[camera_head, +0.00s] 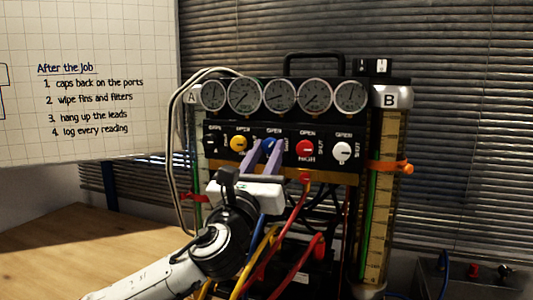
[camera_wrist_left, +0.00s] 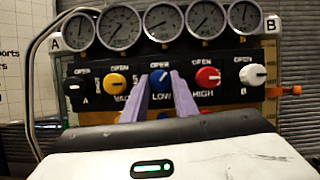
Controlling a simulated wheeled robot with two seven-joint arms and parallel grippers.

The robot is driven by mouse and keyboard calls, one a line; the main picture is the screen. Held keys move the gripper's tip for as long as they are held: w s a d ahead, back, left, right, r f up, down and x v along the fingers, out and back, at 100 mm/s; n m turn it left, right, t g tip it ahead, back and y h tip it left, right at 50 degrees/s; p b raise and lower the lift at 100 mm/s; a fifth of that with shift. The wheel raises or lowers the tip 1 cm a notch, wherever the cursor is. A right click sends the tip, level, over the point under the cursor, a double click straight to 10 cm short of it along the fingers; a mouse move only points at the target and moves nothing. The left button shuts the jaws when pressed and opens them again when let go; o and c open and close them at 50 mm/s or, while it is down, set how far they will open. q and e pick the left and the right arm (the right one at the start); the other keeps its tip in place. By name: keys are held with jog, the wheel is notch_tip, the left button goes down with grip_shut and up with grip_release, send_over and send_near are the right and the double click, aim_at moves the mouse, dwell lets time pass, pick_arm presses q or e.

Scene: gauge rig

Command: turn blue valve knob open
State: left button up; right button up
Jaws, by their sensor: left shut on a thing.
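The blue valve knob (camera_head: 269,145) is the middle one in a row of knobs on the black panel of the gauge rig. In the left wrist view the blue knob (camera_wrist_left: 159,76) sits above the word LOW, with OPEN printed above it. My left gripper (camera_head: 264,150) reaches up from the lower left. Its two purple fingers are at the blue knob, one on each side, and it is shut on the knob. The fingers (camera_wrist_left: 160,82) hide parts of the knob's sides. The right gripper is not in view.
A yellow knob (camera_head: 238,143) is left of the blue knob, a red knob (camera_head: 305,148) and a white knob (camera_head: 341,151) right. Several round gauges (camera_head: 280,96) sit above. Yellow, red and blue hoses hang below the panel, close to my left arm. A wooden table (camera_head: 100,245) is at the left.

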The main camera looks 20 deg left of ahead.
pick_arm(q)
jog(key=n+y, duration=0.1)
jog(key=n, duration=0.1)
jog(key=n+y, duration=0.1)
jog(key=n, duration=0.2)
jog(key=shift+d+n+g+y+p, duration=0.2)
jog(key=shift+n+g+y+p, duration=0.1)
jog(key=shift+g+p, duration=0.1)
jog(key=n+y, duration=0.1)
jog(key=n, duration=0.1)
jog(key=n+g+y+p, duration=0.1)
jog(key=n, duration=0.2)
jog(key=shift+d+n+y, duration=0.1)
jog(key=shift+n+y, duration=0.2)
jog(key=shift+n+g, duration=0.3)
jog(key=o, duration=1.1)
jog(key=shift+r, duration=0.1)
jog(key=shift+c, duration=0.2)
jog(key=b+v, duration=0.1)
jog(key=v, duration=0.9)
jog(key=shift+s, duration=0.15)
